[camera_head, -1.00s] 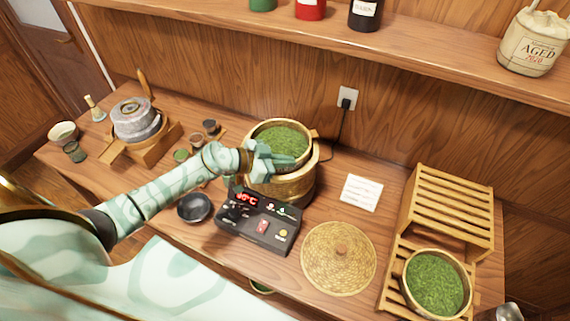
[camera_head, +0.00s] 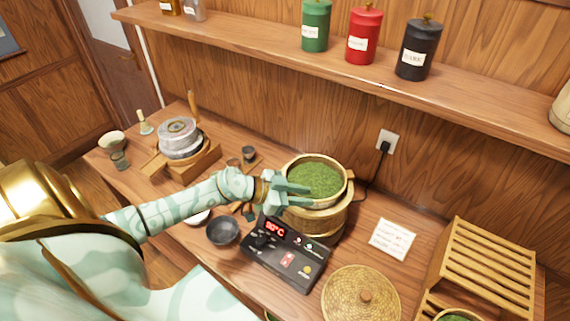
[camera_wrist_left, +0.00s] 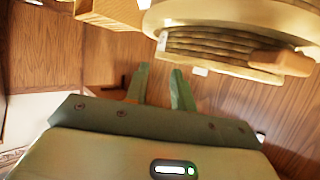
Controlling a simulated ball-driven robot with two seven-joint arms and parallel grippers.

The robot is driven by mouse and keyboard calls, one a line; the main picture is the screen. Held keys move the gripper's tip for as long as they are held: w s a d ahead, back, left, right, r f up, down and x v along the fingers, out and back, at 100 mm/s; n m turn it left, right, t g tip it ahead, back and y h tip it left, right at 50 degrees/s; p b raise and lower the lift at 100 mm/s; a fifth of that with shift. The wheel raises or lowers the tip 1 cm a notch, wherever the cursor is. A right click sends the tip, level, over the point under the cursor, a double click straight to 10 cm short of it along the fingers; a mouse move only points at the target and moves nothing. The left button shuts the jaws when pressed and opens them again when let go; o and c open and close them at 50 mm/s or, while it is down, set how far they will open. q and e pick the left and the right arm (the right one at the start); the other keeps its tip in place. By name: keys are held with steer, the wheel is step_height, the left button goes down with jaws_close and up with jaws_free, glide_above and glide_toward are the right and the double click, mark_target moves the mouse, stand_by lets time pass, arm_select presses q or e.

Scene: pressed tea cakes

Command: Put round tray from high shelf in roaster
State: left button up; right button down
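A round tray (camera_head: 348,190) full of green leaf sits in the mouth of the round wooden roaster (camera_head: 332,225). Its wooden rim and a small handle tab show. My left gripper (camera_head: 302,195) is at the left front of the tray's rim. In the left wrist view its two fingers (camera_wrist_left: 160,85) are apart with nothing between them, and the roaster's underside or side shows above them. Whether a finger touches the rim, I cannot tell. The slatted wooden rack (camera_head: 488,262) stands at the right, its upper shelf bare. My right gripper is not in view.
A black control box (camera_head: 285,255) with a red display stands before the roaster. A woven lid (camera_head: 362,298), a white card (camera_head: 392,239) and a dark bowl (camera_head: 222,230) lie nearby. A stone mill (camera_head: 180,140) stands left. A wall shelf (camera_head: 270,50) with canisters runs above.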

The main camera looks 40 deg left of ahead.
arm_select(q)
steer(key=v, duration=0.7)
steer(key=shift+s, duration=0.1)
